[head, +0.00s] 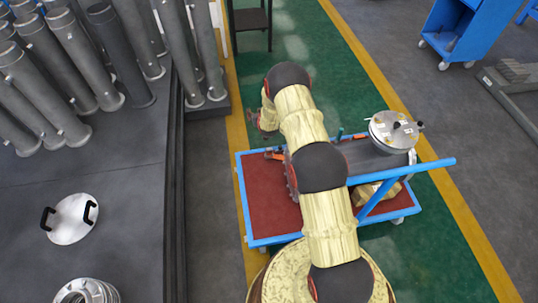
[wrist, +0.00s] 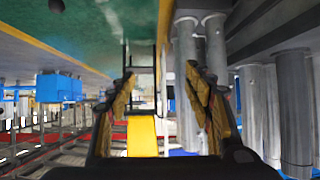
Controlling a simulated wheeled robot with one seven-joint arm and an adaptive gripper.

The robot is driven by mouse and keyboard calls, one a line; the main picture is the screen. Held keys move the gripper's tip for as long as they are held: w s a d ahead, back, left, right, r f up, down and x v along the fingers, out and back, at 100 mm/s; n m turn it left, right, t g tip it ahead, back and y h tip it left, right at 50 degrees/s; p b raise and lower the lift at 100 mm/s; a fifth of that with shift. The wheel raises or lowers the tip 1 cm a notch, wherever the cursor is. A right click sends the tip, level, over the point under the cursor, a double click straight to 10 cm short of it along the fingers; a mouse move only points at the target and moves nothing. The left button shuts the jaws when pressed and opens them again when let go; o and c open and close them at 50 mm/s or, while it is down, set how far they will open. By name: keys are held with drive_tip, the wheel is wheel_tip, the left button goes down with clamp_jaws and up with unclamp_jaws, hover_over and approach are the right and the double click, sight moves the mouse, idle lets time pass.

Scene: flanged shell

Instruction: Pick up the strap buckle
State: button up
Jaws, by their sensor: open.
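My gripper (wrist: 165,95) is open and empty in the wrist view, its two fingers spread apart and pointing out over the floor and shelving. In the head view my arm reaches forward over the blue-framed cart, and its end shows only partly beyond the cart's far left corner. I cannot make out the strap buckle for certain. A small orange and dark item (head: 274,155) lies on the cart's far edge, partly hidden by my arm; it is too small to identify.
The blue-framed cart (head: 262,241) has a red top, and a round metal lidded vessel (head: 392,131) stands at its right. Grey pipes (head: 75,70) stand at the left. A silver disc with black handles (head: 70,219) lies on the dark platform.

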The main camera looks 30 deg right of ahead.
hover_over(269, 150)
drive_tip(key=w+a, duration=0.1)
drive_tip(key=a, duration=0.1)
wheel_tip(269, 150, down, 15)
drive_tip(key=shift+m+t+h, duration=0.4)
drive_tip(key=shift+t+h, duration=0.3)
drive_tip(key=shift+t, duration=0.1)
drive_tip(key=s+f, duration=0.2)
drive_tip(key=f, duration=0.2)
drive_tip(key=s+f, duration=0.2)
drive_tip(key=f, duration=0.2)
drive_tip(key=s+f+b, duration=0.1)
drive_tip(key=s+f, duration=0.2)
drive_tip(key=f, duration=0.1)
drive_tip(key=shift+d+f, duration=0.25)
drive_tip(key=shift+d, duration=0.15)
drive_tip(key=shift+b+x, duration=0.4)
drive_tip(key=shift+x, duration=0.45)
drive_tip(key=b+x, duration=0.1)
drive_tip(key=x, duration=0.1)
drive_tip(key=r+b+x, duration=0.1)
drive_tip(key=b+x, duration=0.1)
drive_tip(key=x, duration=0.1)
drive_tip(key=shift+w+f, duration=0.15)
drive_tip(key=shift+w, duration=0.3)
drive_tip(key=shift+c, duration=1.4)
clamp_jaws()
